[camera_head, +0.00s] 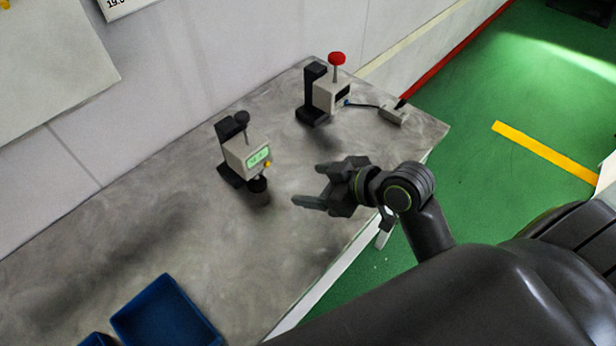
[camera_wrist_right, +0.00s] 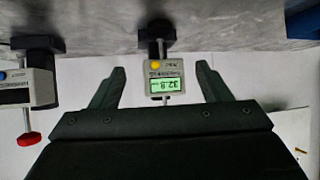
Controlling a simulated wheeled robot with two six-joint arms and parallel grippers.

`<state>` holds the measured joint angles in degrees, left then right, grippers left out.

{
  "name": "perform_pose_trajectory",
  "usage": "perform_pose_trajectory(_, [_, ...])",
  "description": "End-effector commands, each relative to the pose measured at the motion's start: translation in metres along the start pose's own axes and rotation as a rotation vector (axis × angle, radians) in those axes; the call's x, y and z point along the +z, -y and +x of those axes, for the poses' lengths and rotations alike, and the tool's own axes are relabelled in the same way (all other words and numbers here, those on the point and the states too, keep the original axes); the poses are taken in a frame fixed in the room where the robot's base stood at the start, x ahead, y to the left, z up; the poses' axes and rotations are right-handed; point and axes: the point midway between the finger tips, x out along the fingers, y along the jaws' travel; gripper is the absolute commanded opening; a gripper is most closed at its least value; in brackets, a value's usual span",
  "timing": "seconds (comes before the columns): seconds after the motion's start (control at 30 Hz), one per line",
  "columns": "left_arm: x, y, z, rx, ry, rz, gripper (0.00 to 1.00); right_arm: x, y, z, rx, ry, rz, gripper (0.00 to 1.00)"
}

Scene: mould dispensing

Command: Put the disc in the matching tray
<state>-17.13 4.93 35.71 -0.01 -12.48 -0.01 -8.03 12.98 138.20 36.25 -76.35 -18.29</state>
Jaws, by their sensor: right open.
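My right gripper (camera_head: 312,186) is open and empty above the grey table, to the right of a device with a lit green display (camera_head: 247,157). In the right wrist view the open fingers (camera_wrist_right: 160,88) frame that device (camera_wrist_right: 160,80), apart from it; its display seems to read 32.8. A dark round piece (camera_head: 258,190) sits at the foot of the device; I cannot tell whether it is the disc. A blue tray (camera_head: 168,312) stands at the lower left of the table, its inside empty where visible. My left gripper is not in view.
A second device with a red knob (camera_head: 337,59) stands at the table's far end, cabled to a small grey box (camera_head: 392,115). Part of another blue tray (camera_head: 98,340) shows at the bottom edge. The table (camera_head: 130,225) between trays and devices is clear. A wall runs behind.

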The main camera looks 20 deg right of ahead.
Motion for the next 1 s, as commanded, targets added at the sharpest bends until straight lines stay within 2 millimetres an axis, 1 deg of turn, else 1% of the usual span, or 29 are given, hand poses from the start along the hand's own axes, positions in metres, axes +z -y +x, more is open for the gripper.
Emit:
perform_pose_trajectory(0.03, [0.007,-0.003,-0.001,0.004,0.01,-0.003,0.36,0.0,0.0,0.0,0.0,0.0,0.0,0.71])
perform_pose_trajectory(0.13, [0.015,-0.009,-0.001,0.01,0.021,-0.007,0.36,0.0,0.0,0.001,0.001,0.0,0.001,0.71])
perform_pose_trajectory(0.27, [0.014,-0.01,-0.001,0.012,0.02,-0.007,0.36,0.0,0.0,0.006,0.001,0.0,0.004,0.71])
perform_pose_trajectory(0.37, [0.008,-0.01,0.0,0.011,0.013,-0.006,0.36,0.0,0.0,0.016,0.0,-0.002,0.006,0.71])
perform_pose_trajectory(0.47, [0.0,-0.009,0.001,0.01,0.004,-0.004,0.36,0.0,0.001,0.031,-0.002,-0.001,0.008,0.71])
perform_pose_trajectory(0.57, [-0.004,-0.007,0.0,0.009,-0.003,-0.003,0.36,-0.001,0.0,0.051,-0.002,-0.002,0.008,0.71])
perform_pose_trajectory(0.7, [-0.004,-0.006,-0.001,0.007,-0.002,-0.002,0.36,-0.001,0.0,0.078,-0.002,-0.001,0.007,0.71])
perform_pose_trajectory(1.0, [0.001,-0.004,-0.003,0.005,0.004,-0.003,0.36,0.0,0.0,0.132,0.0,0.001,0.003,0.71])
